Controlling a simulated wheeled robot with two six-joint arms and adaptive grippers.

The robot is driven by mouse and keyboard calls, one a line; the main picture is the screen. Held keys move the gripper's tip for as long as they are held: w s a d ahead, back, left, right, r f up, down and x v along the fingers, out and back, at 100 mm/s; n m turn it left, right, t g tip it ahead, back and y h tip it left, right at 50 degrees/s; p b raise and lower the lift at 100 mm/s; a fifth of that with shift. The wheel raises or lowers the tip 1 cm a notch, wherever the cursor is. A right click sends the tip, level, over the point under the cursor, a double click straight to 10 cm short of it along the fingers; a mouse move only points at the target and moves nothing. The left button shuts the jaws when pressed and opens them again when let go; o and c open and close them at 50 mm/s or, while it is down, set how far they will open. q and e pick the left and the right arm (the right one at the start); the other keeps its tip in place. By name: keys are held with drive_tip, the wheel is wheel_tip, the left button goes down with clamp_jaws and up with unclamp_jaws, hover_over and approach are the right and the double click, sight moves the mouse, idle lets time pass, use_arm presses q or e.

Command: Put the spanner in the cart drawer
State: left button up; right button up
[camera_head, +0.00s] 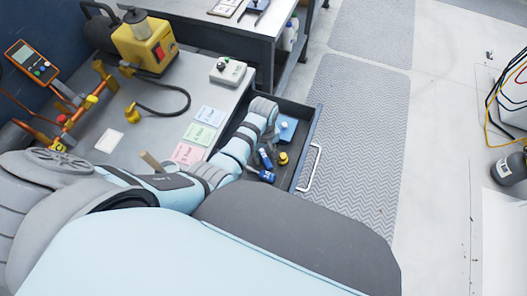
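The cart drawer (311,150) is pulled out at the right side of the grey worktop, with its handle facing right. My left arm reaches from the left across the worktop, and its wrist bends down over the drawer. My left gripper (271,136) is small and dark there, mostly hidden by the wrist; its fingers cannot be made out. In the drawer are a blue item (288,129), a yellow round item (283,158) and small blue items (266,175). I cannot make out the spanner. My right gripper is not in view.
The worktop (150,115) holds a yellow machine (146,42), an orange meter (32,61), a grey control box (228,71) and coloured cards (198,134). A wooden handle (152,162) shows behind my arm. The floor mat (355,150) right of the drawer is clear.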

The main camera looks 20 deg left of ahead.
sight(263, 155)
use_arm(q)
wheel_tip(263, 155, up, 12)
drive_tip(key=p, duration=0.4)
drive_tip(key=shift+r+p, duration=0.2)
drive_tip(key=shift+p, duration=0.15)
